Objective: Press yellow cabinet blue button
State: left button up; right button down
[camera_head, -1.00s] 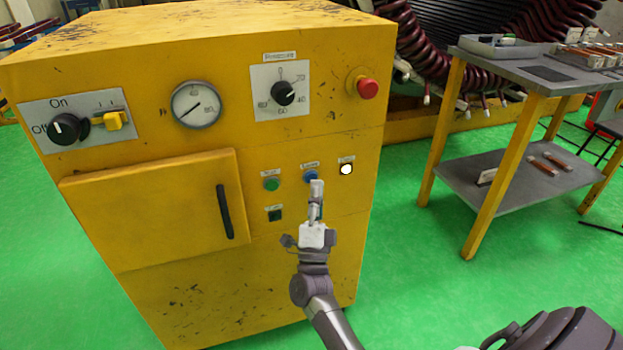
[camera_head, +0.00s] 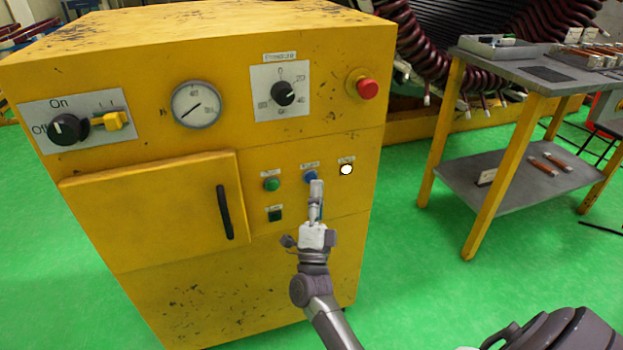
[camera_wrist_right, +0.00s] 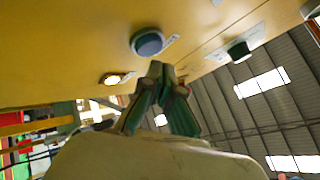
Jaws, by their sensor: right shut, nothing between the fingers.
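The yellow cabinet (camera_head: 150,285) fills the left and middle of the head view. Its blue button (camera_head: 310,175) sits on the front between a green button (camera_head: 271,184) and a lit white lamp (camera_head: 346,169). My right gripper (camera_head: 316,186) is shut and empty, its fingertips just below the blue button and covering its lower edge. In the right wrist view the blue button (camera_wrist_right: 147,42) looks dark, and the shut fingertips (camera_wrist_right: 161,70) show apart from it in the picture; contact cannot be confirmed. My left gripper is not in view.
Above are a pressure dial (camera_head: 283,93), a gauge (camera_head: 196,104) and a red button (camera_head: 367,89). A grey-topped table (camera_head: 540,75) stands right, beyond open green floor.

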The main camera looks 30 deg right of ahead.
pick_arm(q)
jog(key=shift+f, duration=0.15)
pick_arm(e)
jog(key=shift+w, duration=0.15)
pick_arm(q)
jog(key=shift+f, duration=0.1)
pick_arm(e)
jog(key=shift+w+d, duration=0.1)
jog(key=shift+w, duration=0.15)
pick_arm(q)
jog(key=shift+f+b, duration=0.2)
jog(key=shift+b, duration=0.25)
pick_arm(e)
jog(key=shift+w+d, duration=0.1)
jog(key=shift+w, duration=0.25)
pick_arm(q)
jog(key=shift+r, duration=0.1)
pick_arm(e)
jog(key=shift+s, duration=0.1)
pick_arm(q)
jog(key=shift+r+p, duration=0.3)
jog(key=shift+p, duration=0.05)
pick_arm(e)
jog(key=shift+s+a, duration=0.2)
jog(key=shift+s, duration=0.45)
jog(key=shift+s, duration=0.1)
